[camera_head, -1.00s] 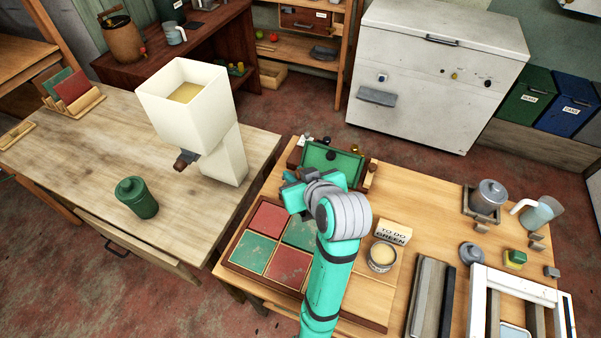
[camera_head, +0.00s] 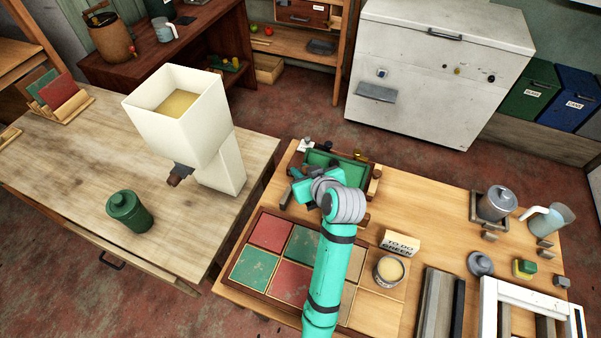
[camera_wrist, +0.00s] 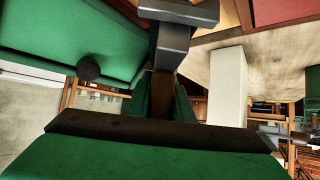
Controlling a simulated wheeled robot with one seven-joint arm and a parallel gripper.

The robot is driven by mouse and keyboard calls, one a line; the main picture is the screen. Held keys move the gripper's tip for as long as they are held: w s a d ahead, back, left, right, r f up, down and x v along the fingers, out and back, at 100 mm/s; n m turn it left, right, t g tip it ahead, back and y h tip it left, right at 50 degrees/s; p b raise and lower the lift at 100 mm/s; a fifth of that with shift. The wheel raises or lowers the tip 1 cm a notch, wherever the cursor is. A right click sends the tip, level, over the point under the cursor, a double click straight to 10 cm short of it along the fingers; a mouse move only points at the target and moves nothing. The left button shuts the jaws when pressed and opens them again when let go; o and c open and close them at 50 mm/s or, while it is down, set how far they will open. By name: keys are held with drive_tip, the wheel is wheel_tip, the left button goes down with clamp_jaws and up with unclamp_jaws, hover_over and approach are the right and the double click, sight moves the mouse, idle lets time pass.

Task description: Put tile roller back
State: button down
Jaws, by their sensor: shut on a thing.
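My gripper (camera_head: 300,190) is over the far left part of the right-hand table, beside the green tray (camera_head: 322,158). In the wrist view it is shut on the brown handle (camera_wrist: 163,88) of a tool with a dark grey head (camera_wrist: 176,42), which appears to be the tile roller. In the head view the roller is mostly hidden by my gripper and wrist. The tray also fills the upper left of the wrist view (camera_wrist: 60,35), with a dark round knob on it. I cannot tell whether the roller touches anything below.
Red and green tiles (camera_head: 271,233) lie in a wooden frame nearer me. A tin (camera_head: 388,271) and a "TO DO GREEN" sign (camera_head: 400,243) stand to their right. A cream hopper (camera_head: 185,110) and a green canister (camera_head: 129,211) stand on the left table.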

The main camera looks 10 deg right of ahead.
drive_tip(key=shift+f, duration=0.7)
drive_tip(key=shift+s+a+f, duration=0.1)
drive_tip(key=shift+a+f, duration=0.05)
drive_tip(key=shift+f, duration=0.25)
drive_tip(key=shift+s, duration=0.1)
drive_tip(key=shift+f, duration=0.45)
drive_tip(key=c, duration=1.6)
unclamp_jaws()
drive_tip(key=shift+o, duration=0.2)
drive_tip(key=shift+r, duration=0.1)
wheel_tip(320, 180, up, 8)
hover_over(317, 206)
